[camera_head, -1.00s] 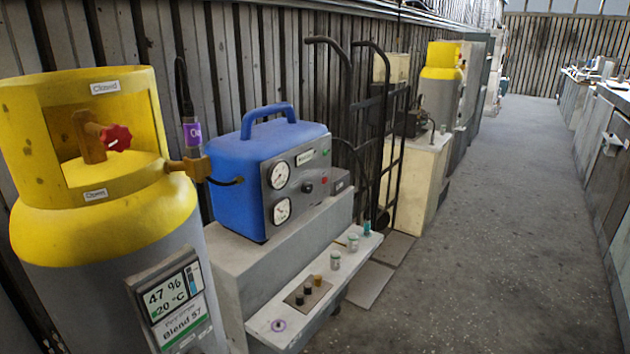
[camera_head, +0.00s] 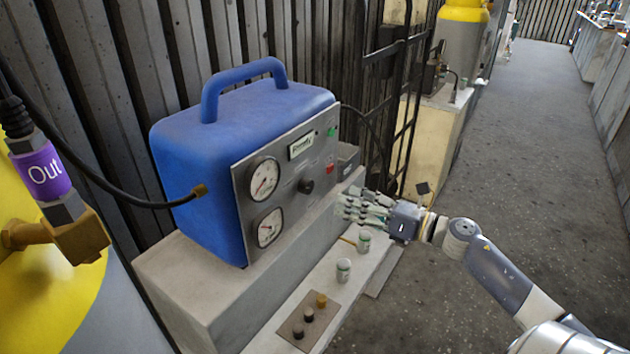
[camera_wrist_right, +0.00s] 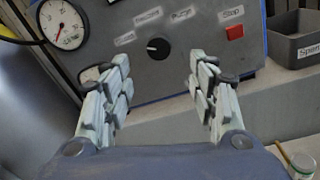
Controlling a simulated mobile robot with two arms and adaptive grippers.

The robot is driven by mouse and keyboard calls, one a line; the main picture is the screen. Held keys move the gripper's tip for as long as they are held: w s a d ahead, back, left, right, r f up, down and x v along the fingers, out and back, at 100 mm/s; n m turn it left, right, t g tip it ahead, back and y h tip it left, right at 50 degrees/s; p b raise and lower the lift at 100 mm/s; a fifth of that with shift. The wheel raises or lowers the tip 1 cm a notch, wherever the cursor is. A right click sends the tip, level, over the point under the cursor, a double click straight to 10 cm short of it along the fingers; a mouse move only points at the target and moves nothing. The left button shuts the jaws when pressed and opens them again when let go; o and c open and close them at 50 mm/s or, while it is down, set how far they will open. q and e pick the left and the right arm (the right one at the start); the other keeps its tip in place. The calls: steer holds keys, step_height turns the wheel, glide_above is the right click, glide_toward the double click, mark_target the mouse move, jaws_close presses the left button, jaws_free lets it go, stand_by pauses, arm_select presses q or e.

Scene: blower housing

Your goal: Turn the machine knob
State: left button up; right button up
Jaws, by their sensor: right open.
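The blue machine (camera_head: 190,150) stands on a grey ledge, with a grey front panel facing right. Its black knob (camera_head: 306,186) sits mid-panel, right of two round gauges. In the right wrist view the knob (camera_wrist_right: 158,48) shows a white pointer mark, with small labels above it. My right gripper (camera_head: 345,208) is in front of the panel, right of and a little below the knob, apart from it. In the right wrist view its fingers (camera_wrist_right: 160,88) are spread, with nothing between them, and the knob lies beyond and between them. My left gripper is not in view.
A red stop button (camera_wrist_right: 235,32) is right of the knob. Small jars (camera_head: 343,270) and a plate of small knobs (camera_head: 308,322) are on the lower shelf. A grey bin (camera_wrist_right: 295,38) sits beside the machine. A yellow cylinder (camera_head: 40,280) stands at left. The aisle floor is clear.

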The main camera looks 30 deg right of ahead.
mark_target(311, 188)
steer(key=p+x, duration=0.1)
steer(key=x, duration=0.5)
steer(key=shift+r, duration=0.1)
steer(key=x, duration=0.3)
steer(key=shift+s+p, duration=0.1)
steer(key=shift+p, duration=0.3)
steer(key=shift+w+a, duration=0.2)
steer(key=shift+w, duration=0.1)
steer(key=shift+w+a, duration=0.1)
steer(key=shift+w, duration=0.15)
steer(key=c, duration=0.9)
steer(key=shift+c, duration=0.8)
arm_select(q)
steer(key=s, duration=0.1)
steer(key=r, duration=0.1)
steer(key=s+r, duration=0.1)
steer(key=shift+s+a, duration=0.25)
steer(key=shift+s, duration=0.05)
